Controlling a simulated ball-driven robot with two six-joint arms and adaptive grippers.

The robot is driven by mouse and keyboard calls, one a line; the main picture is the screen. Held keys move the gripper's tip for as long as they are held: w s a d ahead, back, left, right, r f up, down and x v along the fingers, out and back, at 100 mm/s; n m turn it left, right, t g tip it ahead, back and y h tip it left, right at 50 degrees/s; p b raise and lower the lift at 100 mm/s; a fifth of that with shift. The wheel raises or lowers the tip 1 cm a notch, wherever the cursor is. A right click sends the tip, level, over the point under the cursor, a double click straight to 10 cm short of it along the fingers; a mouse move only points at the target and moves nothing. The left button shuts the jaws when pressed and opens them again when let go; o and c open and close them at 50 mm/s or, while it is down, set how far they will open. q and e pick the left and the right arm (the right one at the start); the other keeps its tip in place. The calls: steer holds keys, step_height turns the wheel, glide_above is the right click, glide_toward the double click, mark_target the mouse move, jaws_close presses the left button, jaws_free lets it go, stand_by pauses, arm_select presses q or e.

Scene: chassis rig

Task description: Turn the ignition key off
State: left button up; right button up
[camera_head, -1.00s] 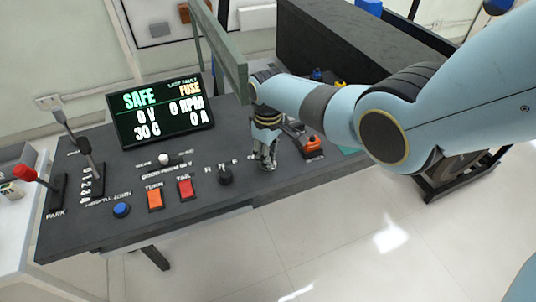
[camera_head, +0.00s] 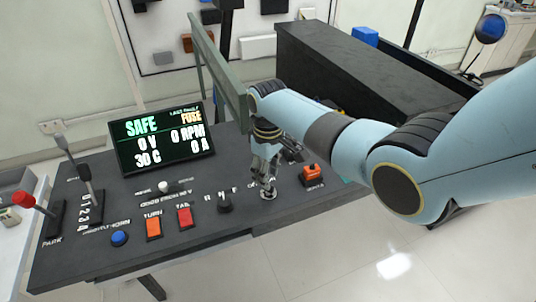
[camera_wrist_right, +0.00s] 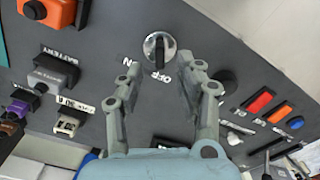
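The ignition key is a black bar on a round silver switch (camera_wrist_right: 158,50), ahead of my right gripper in the wrist view. The bar stands upright in that picture, its lower end near the OFF lettering (camera_wrist_right: 160,78); the ON lettering (camera_wrist_right: 129,62) is to the left. My right gripper (camera_wrist_right: 160,80) is open, its fingertips apart on either side below the switch, with nothing between them. In the head view the right gripper (camera_head: 266,182) is low over the console beside the silver switch (camera_head: 268,194), which it partly covers. My left gripper is out of view.
The console (camera_head: 95,265) has a display (camera_head: 158,138) reading SAFE, FUSE, 0 V and 0 RPM. A black selector knob (camera_head: 225,202) stands left of the switch, an orange battery switch (camera_head: 311,174) right of it. A green-grey frame (camera_head: 222,75) rises behind.

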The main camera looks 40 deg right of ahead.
step_height(320, 180, up, 8)
steer(key=shift+f, duration=0.15)
stand_by(0.5)
steer(key=s+f+m+b, duration=0.1)
steer(key=s+f+b, duration=0.8)
steer(key=s+f, duration=1.4)
steer(key=s+f+m+b, duration=0.2)
steer(key=s+f+b, duration=0.7)
steer(key=s+f, duration=1.4)
steer(key=shift+s+d+f+t+h, duration=0.15)
steer(key=shift+s+f+t+h, duration=0.25)
steer(key=shift+f, duration=3.1)
